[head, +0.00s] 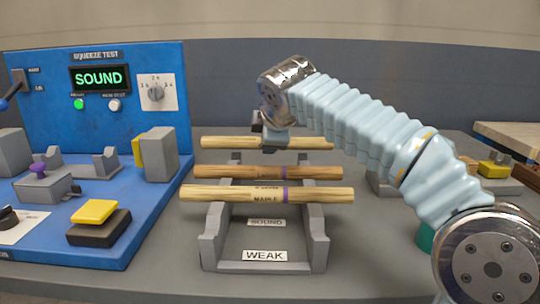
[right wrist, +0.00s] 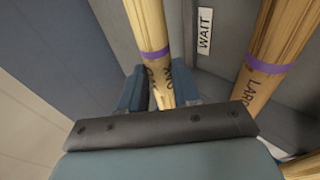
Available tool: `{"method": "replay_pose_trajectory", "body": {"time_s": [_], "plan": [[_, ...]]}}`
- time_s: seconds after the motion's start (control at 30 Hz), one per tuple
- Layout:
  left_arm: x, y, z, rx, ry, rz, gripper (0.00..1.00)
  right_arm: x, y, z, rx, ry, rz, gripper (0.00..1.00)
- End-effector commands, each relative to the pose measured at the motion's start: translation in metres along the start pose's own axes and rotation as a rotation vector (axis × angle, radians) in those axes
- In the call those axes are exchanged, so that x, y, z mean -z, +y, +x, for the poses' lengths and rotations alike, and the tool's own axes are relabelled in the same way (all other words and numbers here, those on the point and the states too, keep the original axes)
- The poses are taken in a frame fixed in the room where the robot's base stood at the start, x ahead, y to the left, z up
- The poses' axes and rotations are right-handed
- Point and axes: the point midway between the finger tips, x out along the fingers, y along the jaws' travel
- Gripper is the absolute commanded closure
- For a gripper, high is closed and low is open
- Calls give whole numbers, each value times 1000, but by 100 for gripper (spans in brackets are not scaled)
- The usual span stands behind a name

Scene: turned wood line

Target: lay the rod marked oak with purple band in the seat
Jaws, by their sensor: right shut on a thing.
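The pale rod marked oak (right wrist: 147,25), with a purple band, runs between the fingers of my right gripper (right wrist: 158,92) in the right wrist view. In the head view this rod (head: 226,143) lies crosswise at the back of the grey rack, and my right gripper (head: 270,144) is shut around its middle. I cannot tell whether it rests on the rack or is slightly raised. Notched grey blocks (head: 106,162) stand on the blue test station at the left; they look like a seat and hold no rod. My left gripper is out of view.
A browner rod (head: 240,172) and a rod apparently marked maple (head: 225,193) lie across the grey rack (head: 318,240) in front. In the wrist view a neighbouring banded rod (right wrist: 284,40) reads "LARC". The station's display (head: 99,78) reads SOUND. A yellow-topped block (head: 97,225) stands at front left.

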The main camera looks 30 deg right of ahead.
Motion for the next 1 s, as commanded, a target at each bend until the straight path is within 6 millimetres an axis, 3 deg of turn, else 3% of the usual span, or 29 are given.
{"method": "replay_pose_trajectory", "body": {"time_s": [0.13, 0.4, 0.43, 0.57, 0.87, 1.0], "plan": [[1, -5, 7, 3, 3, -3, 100, -3, -19, 18, 1, -1, -1, 100], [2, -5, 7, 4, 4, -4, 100, -3, -22, 20, 0, -1, 0, 100], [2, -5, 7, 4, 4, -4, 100, -3, -22, 21, 1, -2, 0, 64], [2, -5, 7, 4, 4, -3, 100, -3, -22, 21, 1, -2, 0, 44], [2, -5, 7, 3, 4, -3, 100, -3, -22, 19, 0, -1, 0, 43], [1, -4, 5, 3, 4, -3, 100, -3, -21, 4, -3, 1, 1, 43]]}}
